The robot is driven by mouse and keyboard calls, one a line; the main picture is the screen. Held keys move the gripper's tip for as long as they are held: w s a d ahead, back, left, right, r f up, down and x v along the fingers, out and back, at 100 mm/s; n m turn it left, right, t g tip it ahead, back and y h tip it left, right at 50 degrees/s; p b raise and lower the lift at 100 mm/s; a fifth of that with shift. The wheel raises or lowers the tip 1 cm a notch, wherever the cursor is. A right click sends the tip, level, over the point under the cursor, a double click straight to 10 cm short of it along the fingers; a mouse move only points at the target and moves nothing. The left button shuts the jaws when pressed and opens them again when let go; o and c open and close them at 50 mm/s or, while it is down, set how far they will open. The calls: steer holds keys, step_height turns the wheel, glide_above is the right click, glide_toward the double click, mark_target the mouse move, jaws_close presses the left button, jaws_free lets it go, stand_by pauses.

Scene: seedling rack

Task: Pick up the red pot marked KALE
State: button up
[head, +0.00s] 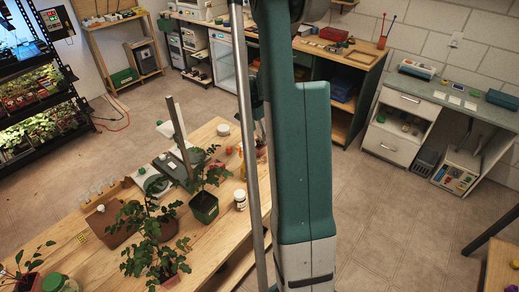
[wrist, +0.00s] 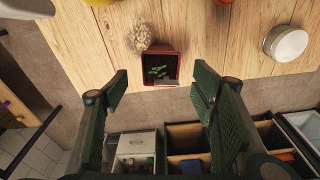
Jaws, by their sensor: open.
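In the wrist view a small square red pot (wrist: 177,72) with a green seedling in dark soil stands near the edge of the wooden table. A small greyish tag shows at its near rim, but I cannot read any writing on it. My gripper (wrist: 161,88) is open and empty, its two green fingers spread to either side of the pot's near edge and apart from it. In the head view my arm hides much of the middle, and I cannot make out this pot there.
A pale, dry-looking tuft (wrist: 142,37) is right beside the pot. A white-lidded jar (wrist: 288,42) stands to the right. Beyond the table edge are a white box (wrist: 137,145) and wooden compartments (wrist: 198,132). In the head view potted plants (head: 204,206) crowd the wooden table (head: 215,258).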

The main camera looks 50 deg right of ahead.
mark_target(260, 144)
steer(key=shift+d+f, duration=0.2)
steer(key=shift+f, duration=0.9)
steer(key=shift+f, duration=0.15)
steer(key=shift+d+f+b, duration=0.15)
steer(key=shift+d+f, duration=0.1)
steer(key=shift+f, duration=1)
steer(key=shift+d+f+b, duration=0.15)
steer(key=shift+d+f, duration=0.1)
steer(key=shift+f, duration=0.95)
steer(key=c, duration=1)
steer(key=shift+c, duration=0.2)
steer(key=shift+r, duration=0.15)
step_height(260, 144, up, 10)
steer(key=shift+p, duration=0.4)
